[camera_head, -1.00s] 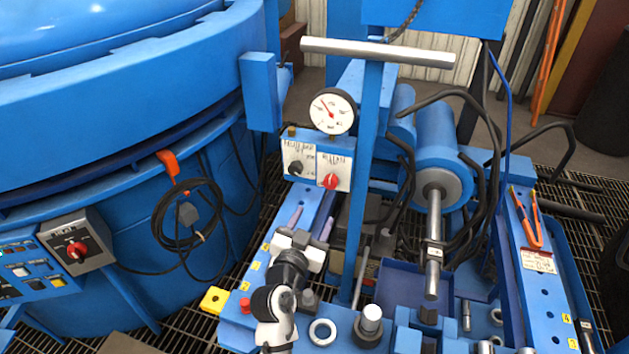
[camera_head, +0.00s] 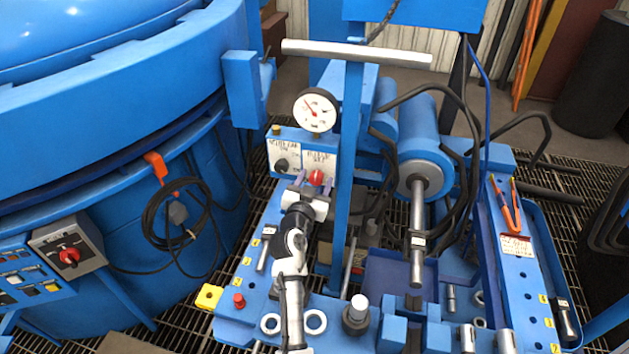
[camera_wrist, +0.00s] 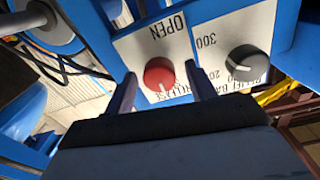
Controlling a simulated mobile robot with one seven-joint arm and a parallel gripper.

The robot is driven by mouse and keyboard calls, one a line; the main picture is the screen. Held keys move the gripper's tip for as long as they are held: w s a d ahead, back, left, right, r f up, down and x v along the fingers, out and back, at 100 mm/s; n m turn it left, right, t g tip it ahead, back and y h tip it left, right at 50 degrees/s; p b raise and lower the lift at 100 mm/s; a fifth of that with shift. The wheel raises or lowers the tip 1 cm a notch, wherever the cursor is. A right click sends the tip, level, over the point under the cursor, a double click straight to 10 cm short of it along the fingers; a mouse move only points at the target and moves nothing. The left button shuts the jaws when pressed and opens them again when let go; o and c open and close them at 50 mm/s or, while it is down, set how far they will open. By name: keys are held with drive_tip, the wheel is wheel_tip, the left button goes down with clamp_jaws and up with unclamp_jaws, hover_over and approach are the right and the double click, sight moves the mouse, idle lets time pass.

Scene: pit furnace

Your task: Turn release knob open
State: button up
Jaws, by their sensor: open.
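The red release knob (camera_head: 316,177) sits on the white label plate of a blue box, below the pressure gauge. In the wrist view the red knob (camera_wrist: 159,75) shows between my two fingers, beside the word OPEN, which appears upside down. My gripper (camera_head: 306,186) is open, its fingertips close to the knob. In the wrist view my gripper (camera_wrist: 160,88) has one finger on either side of the knob, with gaps. I cannot tell whether the fingertips reach past the knob's face. The knob's pointer mark is at its lower edge in the wrist view.
A black knob (camera_head: 281,164) is beside the red one on the same panel. The gauge (camera_head: 317,111) stands above. A blue post with a steel T-bar (camera_head: 356,53) rises just right of the panel. Another red knob (camera_head: 69,257) is on a grey box at left.

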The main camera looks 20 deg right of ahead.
drive_tip(key=c, duration=1)
